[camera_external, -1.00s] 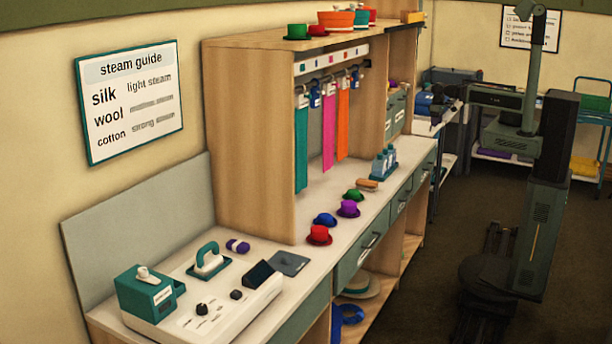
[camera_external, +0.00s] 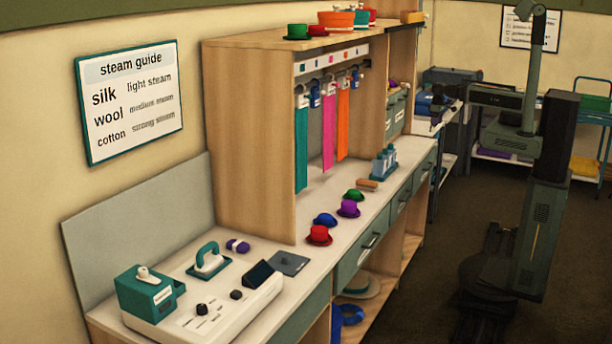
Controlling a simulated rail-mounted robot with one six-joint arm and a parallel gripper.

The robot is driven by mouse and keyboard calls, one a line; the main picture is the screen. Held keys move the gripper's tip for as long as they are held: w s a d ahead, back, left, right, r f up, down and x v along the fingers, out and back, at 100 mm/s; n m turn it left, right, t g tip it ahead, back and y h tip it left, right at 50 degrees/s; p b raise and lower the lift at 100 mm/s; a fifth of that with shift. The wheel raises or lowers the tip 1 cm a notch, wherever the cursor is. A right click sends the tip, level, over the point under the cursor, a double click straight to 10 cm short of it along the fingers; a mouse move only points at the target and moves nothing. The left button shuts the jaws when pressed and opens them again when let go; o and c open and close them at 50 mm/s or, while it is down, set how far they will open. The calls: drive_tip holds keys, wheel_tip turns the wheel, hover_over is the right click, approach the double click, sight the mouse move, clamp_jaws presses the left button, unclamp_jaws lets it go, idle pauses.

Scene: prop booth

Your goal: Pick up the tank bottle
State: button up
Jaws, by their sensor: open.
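A blue-teal caddy (camera_external: 377,177) stands on the counter right of the open cubby and holds several small bottles (camera_external: 385,160). I cannot tell which of them, if any, is the tank bottle. A teal tank (camera_external: 150,296) with a white cap sits on the white steam station at the front left. My gripper (camera_external: 437,119) is small and dark at the far end of the counter, left of my arm. It is open, with nothing visible in it, and is well apart from the caddy and the steam station.
Red, purple, blue and green small hats (camera_external: 348,208) line the counter's front edge, with a brush (camera_external: 367,185) beside the caddy. Teal, pink and orange strips (camera_external: 329,125) hang in the cubby. A teal cart (camera_external: 592,118) stands at the back right. The floor aisle is clear.

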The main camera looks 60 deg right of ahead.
idle(0.4)
drive_tip(key=o, duration=0.3)
